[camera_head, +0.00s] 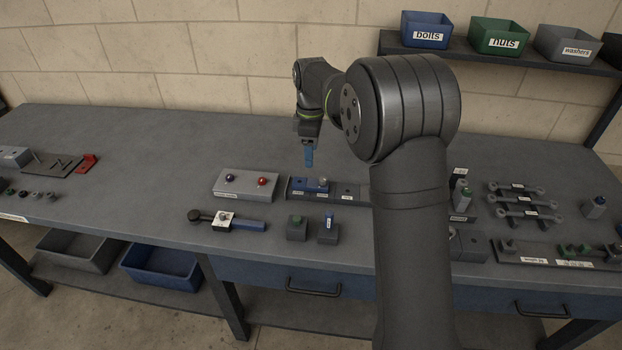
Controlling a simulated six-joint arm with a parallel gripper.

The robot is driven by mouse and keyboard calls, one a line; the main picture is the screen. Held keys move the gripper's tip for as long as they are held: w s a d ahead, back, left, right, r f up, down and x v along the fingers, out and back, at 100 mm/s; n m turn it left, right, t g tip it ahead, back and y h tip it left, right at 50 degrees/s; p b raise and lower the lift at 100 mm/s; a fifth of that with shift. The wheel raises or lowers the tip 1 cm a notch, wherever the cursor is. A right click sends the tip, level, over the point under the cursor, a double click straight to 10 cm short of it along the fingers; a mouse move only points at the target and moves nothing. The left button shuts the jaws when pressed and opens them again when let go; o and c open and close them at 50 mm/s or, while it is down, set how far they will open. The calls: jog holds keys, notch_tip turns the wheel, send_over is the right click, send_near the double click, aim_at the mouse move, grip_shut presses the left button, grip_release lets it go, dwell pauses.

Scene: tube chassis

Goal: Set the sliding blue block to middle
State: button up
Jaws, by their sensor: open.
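The sliding blue block (310,183) sits on a dark rail (357,189) near the middle of the bench, towards the rail's left part. A small grey knob shows at the block's right side. Small labels line the rail's front, too small to read. The rail's right end is hidden behind my arm. My gripper (309,161), with blue fingers, points down just above and behind the block. It is open with nothing visible in it. I cannot tell from this view whether its tips touch the block.
A hammer-like tool (236,222) and two small dark blocks (297,229) lie in front. Wrenches on a rack (516,200) are at right. The bench behind the rail is clear.

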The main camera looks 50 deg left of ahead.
aim_at(311, 182)
notch_tip(311, 182, down, 11)
jog(key=shift+r, duration=0.2)
